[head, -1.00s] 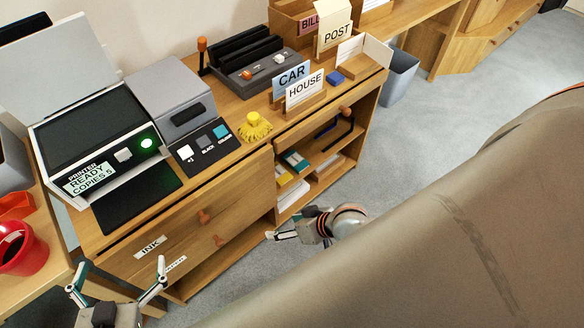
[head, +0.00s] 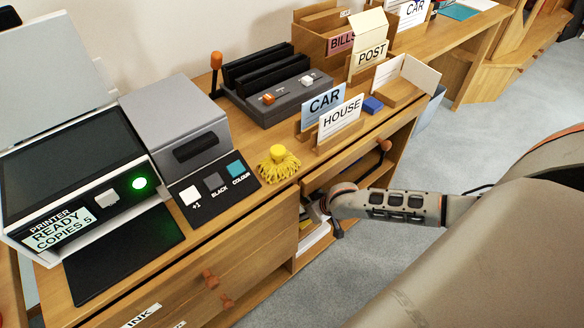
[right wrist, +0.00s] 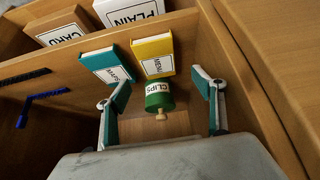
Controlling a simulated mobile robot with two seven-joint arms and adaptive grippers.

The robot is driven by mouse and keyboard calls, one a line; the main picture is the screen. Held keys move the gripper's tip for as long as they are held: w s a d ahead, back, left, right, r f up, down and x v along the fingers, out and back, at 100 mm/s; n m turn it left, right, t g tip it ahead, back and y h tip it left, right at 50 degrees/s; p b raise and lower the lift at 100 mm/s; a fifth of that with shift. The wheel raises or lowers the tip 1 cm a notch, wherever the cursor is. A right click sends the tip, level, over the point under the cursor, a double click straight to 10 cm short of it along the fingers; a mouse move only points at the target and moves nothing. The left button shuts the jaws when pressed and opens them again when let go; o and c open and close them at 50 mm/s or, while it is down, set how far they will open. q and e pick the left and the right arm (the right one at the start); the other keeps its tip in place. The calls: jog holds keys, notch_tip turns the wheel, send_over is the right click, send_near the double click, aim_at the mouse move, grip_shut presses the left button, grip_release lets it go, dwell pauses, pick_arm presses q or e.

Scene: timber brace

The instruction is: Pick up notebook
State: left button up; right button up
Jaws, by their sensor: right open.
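In the right wrist view a teal book (right wrist: 107,65) and a yellow book (right wrist: 154,56) lie side by side in an open wooden shelf compartment. Each has a white label, and the print is too small to read surely. I cannot tell which one is the notebook. My right gripper (right wrist: 164,93) is open and empty, with its two fingers spread apart on the near side of the books. A green drum labelled CLIPS (right wrist: 159,95) lies between the fingers. My left gripper is out of view.
The compartment wall (right wrist: 240,75) stands close to the right finger. Above are a printer (head: 75,165) and a yellow brush (head: 278,165).

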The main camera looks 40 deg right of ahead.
jog(key=f, duration=0.2)
jog(key=shift+w+f+b, duration=0.2)
jog(key=shift+f+b, duration=0.1)
jog(key=shift+b, duration=0.1)
jog(key=b+x, duration=0.1)
jog(key=x, duration=0.1)
jog(key=b+x, duration=0.1)
jog(key=x, duration=0.1)
jog(key=shift+s+d+f, duration=0.15)
jog(key=shift+s+f, duration=0.15)
jog(key=shift+w+r, duration=0.2)
jog(key=shift+w, duration=0.15)
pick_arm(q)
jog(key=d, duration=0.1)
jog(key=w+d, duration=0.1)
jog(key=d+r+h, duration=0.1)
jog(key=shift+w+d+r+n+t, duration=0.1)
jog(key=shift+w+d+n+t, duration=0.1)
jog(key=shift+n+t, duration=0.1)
pick_arm(e)
jog(key=c, duration=1.2)
